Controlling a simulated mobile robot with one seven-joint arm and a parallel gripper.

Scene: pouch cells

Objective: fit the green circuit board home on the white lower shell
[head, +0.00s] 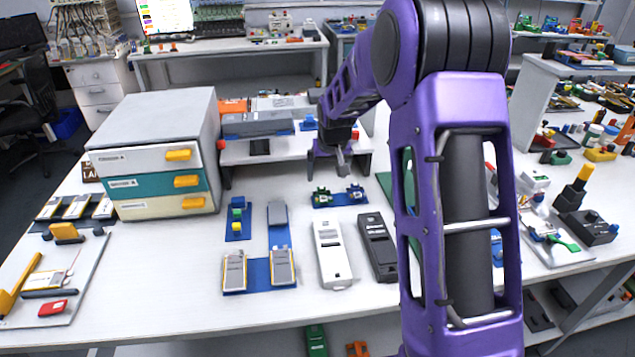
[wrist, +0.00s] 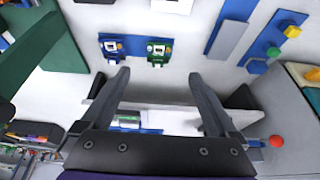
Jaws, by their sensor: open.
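The green circuit board (head: 322,196) lies on a small blue mat (head: 339,200), left of a similar blue board (head: 355,192). In the wrist view the green board (wrist: 158,51) is right of the blue board (wrist: 109,46). The white lower shell (head: 332,262) lies flat and empty-handed on the table, nearer the front than the mat; its end shows at the top of the wrist view (wrist: 172,6). My gripper (head: 341,160) is open and empty, above and behind the boards by the low riser. In the wrist view its fingers (wrist: 160,75) are apart, short of the green board.
A dark shell (head: 378,247) lies just right of the white one. Pouch cells (head: 234,271) sit on a blue mat to the left. A drawer cabinet (head: 158,165) stands at the back left, and a low white riser (head: 262,150) behind the boards.

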